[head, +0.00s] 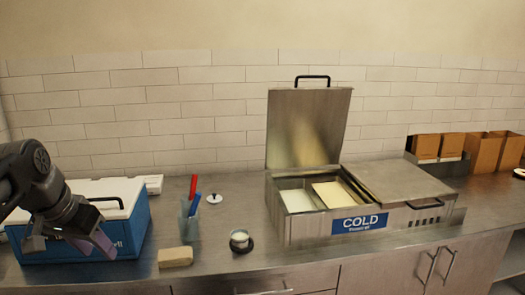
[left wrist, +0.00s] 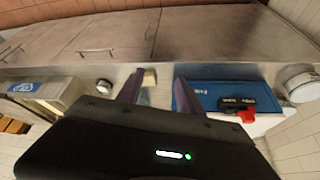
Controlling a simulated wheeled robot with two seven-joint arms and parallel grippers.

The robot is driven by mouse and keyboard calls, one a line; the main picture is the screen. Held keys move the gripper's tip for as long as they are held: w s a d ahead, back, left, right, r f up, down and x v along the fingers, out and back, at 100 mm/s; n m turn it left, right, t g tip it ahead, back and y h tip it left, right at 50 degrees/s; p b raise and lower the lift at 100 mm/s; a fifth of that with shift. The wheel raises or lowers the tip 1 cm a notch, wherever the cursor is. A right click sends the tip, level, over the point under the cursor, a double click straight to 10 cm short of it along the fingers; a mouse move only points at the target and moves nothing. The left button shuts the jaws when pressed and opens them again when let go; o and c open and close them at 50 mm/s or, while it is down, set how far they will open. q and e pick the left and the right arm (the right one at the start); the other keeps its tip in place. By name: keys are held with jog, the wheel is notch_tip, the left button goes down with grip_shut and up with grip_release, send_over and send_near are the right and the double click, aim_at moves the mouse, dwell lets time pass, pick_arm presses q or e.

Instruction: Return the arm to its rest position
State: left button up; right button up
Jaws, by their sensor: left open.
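My left arm comes in from the left edge of the head view. Its gripper (head: 72,243) is in front of the blue cooler box (head: 122,234) with the white lid, and covers part of it. The two purple-grey fingers are apart, with nothing seen between them. In the left wrist view the open fingers (left wrist: 157,92) point at the counter edge, with the beige block (left wrist: 150,77) showing between them and the blue cooler (left wrist: 203,95) beside the right finger. My right arm and gripper are not in view.
Brown boxes (head: 484,153) stand at the far right. The counter front between cup and cold unit is clear.

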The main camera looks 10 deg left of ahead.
pick_arm(q)
jog(key=w+d+f+n+t, duration=0.25)
jog(key=w+f, duration=0.45)
jog(key=w, duration=0.4)
jog(key=d+f+h, duration=0.1)
jog(key=d+f, duration=0.6)
jog(key=f, duration=0.6)
jog(key=d+f+h, duration=0.1)
jog(key=d+f, duration=0.5)
jog(key=f, duration=0.7)
jog(key=s+d+f+g, duration=0.2)
jog(key=s+d+f, duration=0.3)
jog(key=s+f, duration=0.2)
jog(key=s+d+f+g+h, duration=0.1)
jog(key=s+d+f+g, duration=0.1)
jog(key=s+d+f, duration=0.4)
jog(key=s+d+f+g+h, duration=0.1)
jog(key=s+d+f, duration=0.5)
jog(key=s, duration=0.8)
jog(key=shift+s+d+f+m+g, duration=0.25)
jog(key=shift+f+m+g, duration=0.1)
jog(key=shift+f+g, duration=0.55)
jog(key=shift+w, duration=0.1)
jog(key=shift+c, duration=0.3)
